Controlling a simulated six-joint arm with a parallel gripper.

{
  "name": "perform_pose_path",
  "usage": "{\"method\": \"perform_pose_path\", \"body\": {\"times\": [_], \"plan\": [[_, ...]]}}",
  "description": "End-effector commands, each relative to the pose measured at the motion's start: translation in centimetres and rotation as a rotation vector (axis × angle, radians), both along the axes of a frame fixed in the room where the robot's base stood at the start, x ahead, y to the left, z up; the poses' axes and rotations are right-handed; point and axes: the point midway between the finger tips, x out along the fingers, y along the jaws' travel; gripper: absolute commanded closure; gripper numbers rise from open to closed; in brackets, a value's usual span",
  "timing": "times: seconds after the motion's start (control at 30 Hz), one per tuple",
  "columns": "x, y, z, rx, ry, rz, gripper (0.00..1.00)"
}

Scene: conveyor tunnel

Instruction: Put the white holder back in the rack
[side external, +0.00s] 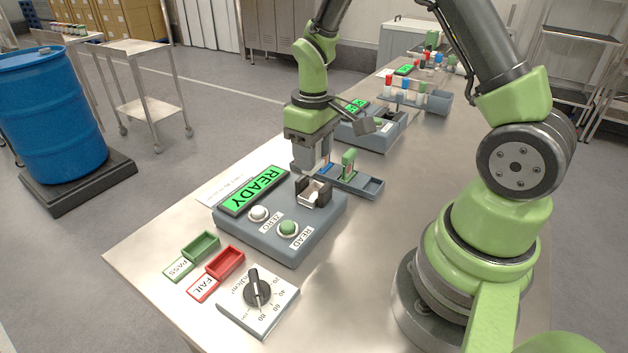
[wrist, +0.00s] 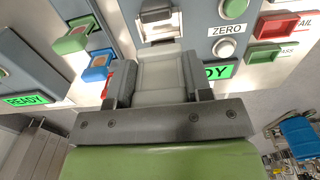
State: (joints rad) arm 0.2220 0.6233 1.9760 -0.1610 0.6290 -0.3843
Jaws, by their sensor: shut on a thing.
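The white holder (wrist: 160,72) is between the fingers of my gripper (wrist: 160,85) in the wrist view, and my gripper is shut on it. In the side view, my gripper (side external: 312,165) points down just above the far end of the reader box, by its dark slot (side external: 314,191). The white holder is mostly hidden by the fingers there. The grey rack (side external: 368,187) lies right behind the reader. A green holder (side external: 349,162) and a blue holder (side external: 326,169) stand in it; both also show at left in the wrist view.
The reader box (side external: 275,240) has a green READY screen (side external: 252,191) and two buttons. Green PASS (side external: 201,246) and red FAIL (side external: 225,262) trays and a dial box (side external: 258,300) are in front. A second reader and rack (side external: 425,97) stand farther back.

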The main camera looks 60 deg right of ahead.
Motion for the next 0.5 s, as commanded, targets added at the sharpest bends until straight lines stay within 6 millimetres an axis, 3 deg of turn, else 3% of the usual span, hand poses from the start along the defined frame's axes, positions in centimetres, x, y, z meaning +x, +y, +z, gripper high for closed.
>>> {"method": "perform_pose_path", "body": {"times": [0.5], "plan": [[-0.09,-0.31,-0.02,0.000,0.000,-0.002,1.00]]}}
